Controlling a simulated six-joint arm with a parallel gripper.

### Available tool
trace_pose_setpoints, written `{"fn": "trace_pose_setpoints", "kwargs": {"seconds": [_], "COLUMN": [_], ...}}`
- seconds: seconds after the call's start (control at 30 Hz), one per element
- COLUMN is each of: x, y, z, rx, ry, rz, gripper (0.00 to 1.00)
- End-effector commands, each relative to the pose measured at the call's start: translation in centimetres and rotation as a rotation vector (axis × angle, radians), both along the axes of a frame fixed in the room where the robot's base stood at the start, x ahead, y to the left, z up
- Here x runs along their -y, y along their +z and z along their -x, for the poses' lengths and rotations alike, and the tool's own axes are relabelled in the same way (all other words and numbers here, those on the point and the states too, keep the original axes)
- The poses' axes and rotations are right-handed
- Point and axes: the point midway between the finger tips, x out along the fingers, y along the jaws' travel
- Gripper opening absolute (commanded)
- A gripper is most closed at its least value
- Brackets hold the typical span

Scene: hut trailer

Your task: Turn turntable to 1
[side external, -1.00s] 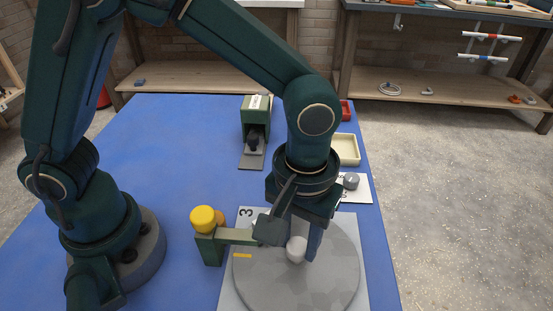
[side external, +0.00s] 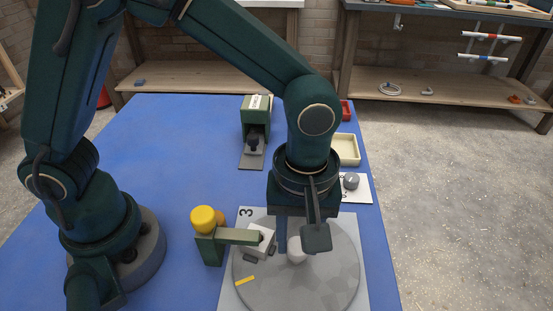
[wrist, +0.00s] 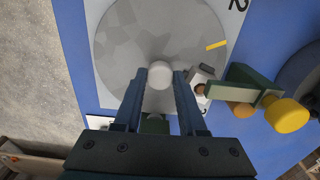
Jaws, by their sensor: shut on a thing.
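The turntable (side external: 335,280) is a round grey disc on a pale numbered plate (side external: 228,296). Its yellow mark (side external: 245,281) is at the front left of the rim in the side view and at the upper right in the wrist view (wrist: 216,45). A "3" (side external: 246,212) shows at the plate's back left corner, and a "2" (wrist: 238,4) in the wrist view. I see no 1. A white knob (side external: 296,252) stands on the disc. My gripper (wrist: 160,80) is shut on the knob, one finger on each side.
A green post with a yellow cap (side external: 205,216) stands left of the turntable; its arm (side external: 238,236) ends in a white block (side external: 261,241) at the disc's edge. Behind are a green box (side external: 256,118), a cream tray (side external: 346,150) and a grey knob (side external: 351,181) on a white plate.

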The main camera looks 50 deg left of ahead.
Motion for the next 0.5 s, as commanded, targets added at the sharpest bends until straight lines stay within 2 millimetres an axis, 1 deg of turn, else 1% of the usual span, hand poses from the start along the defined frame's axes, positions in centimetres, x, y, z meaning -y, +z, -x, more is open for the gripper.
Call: {"fn": "trace_pose_setpoints", "kwargs": {"seconds": [0.5], "x": [0.06], "y": [0.10], "z": [0.02], "rx": [-0.001], "ry": [0.259], "rz": [0.002], "gripper": [0.00]}}
